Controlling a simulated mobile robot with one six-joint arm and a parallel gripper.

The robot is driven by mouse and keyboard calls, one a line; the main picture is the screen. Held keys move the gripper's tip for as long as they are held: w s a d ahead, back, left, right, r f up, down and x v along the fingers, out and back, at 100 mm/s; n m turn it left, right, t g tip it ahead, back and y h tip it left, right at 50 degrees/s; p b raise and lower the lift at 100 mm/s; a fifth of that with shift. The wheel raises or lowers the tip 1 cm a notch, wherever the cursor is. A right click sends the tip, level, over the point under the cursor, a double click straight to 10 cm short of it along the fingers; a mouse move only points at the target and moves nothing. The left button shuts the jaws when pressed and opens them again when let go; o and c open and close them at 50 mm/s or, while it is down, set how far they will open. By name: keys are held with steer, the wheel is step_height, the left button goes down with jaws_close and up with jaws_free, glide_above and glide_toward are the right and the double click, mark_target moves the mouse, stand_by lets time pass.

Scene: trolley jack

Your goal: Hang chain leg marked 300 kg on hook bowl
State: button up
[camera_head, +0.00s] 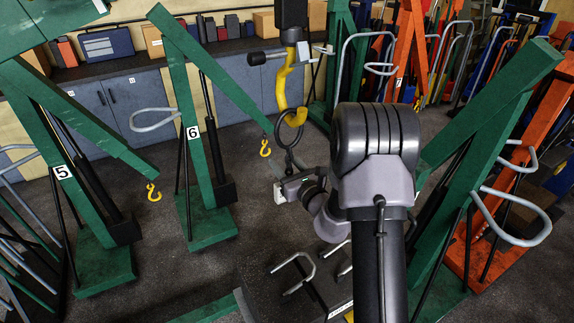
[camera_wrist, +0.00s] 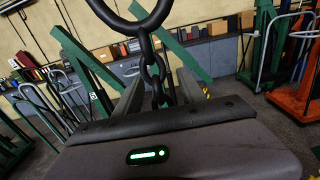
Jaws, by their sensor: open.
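The large yellow hook (camera_head: 282,88) hangs under a black block in the head view, with its bowl (camera_head: 295,118) at the bottom. The dark ring of the chain leg (camera_head: 281,140) overlaps the bowl and seems to hang on it. In the wrist view the ring (camera_wrist: 128,24) leaves the top edge, with dark chain links (camera_wrist: 152,75) below it. My gripper (camera_head: 286,186) is just below the ring. Its fingers (camera_wrist: 158,90) are open, one on each side of the chain. The hook is outside the wrist view. No 300 kg marking is readable.
Green cranes numbered 5 (camera_head: 62,172) and 6 (camera_head: 192,132) stand at left with small yellow hooks. Another green crane (camera_head: 470,180) and an orange one (camera_head: 530,150) stand at right. A cabinet bench (camera_head: 130,95) lines the back. A dark stand with metal handles (camera_head: 300,272) is below.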

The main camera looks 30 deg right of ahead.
steer(key=s+p, duration=0.5)
steer(key=s, duration=1.3)
steer(key=s+a+f+n+g+y+b, duration=0.1)
steer(key=s+a+n+g+y+b, duration=0.15)
steer(key=a+n+y+b, duration=0.45)
steer(key=s+a+f+n+g+y+b, duration=0.1)
steer(key=a+n+g+y+b, duration=0.2)
steer(key=a, duration=0.6)
steer(key=s+a+f+n+g+y+b, duration=0.1)
steer(key=s+a+n+g+y+b, duration=0.1)
steer(key=a+n+g+y+b, duration=0.4)
steer(key=s+a+f+n+g+h+b, duration=0.5)
steer(key=s+a+f+n+h+b, duration=0.15)
steer(key=s+f+n+b, duration=0.35)
steer(key=s+d+f+n+t+h+b, duration=0.2)
steer(key=d+f+n+t+h+b, duration=0.2)
steer(key=d+h+b, duration=0.4)
steer(key=shift+d+f+n, duration=0.25)
steer(key=shift+f+n, duration=0.35)
steer(key=shift+f, duration=0.2)
